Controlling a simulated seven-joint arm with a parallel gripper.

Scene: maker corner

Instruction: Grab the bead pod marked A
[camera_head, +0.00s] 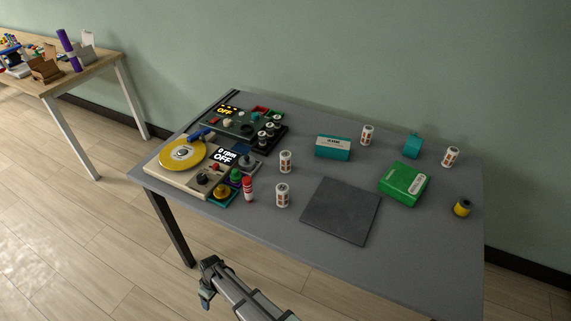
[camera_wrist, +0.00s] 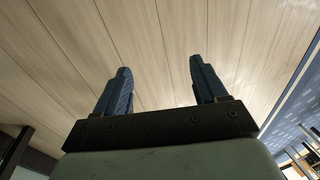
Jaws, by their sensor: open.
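Several small white pods with dark caps and orange-brown markings stand upright on the grey table (camera_head: 400,265). One is left of centre (camera_head: 285,161), one is nearer the front (camera_head: 282,195), one is at the back (camera_head: 367,134) and one is at the back right (camera_head: 451,156). Their letters are too small to read, so I cannot tell which is A. My gripper (camera_head: 207,283) is off the table's front edge, empty and apart from everything. In the wrist view its two blue fingers (camera_wrist: 160,88) are spread, with only floor beyond them.
A dark square mat (camera_head: 341,211) lies at the front middle. A teal box (camera_head: 332,147), green box (camera_head: 403,184), teal object (camera_head: 412,146) and yellow spool (camera_head: 462,208) stand around it. A yellow-disc machine (camera_head: 160,172) and control panels crowd the left. The front right is clear.

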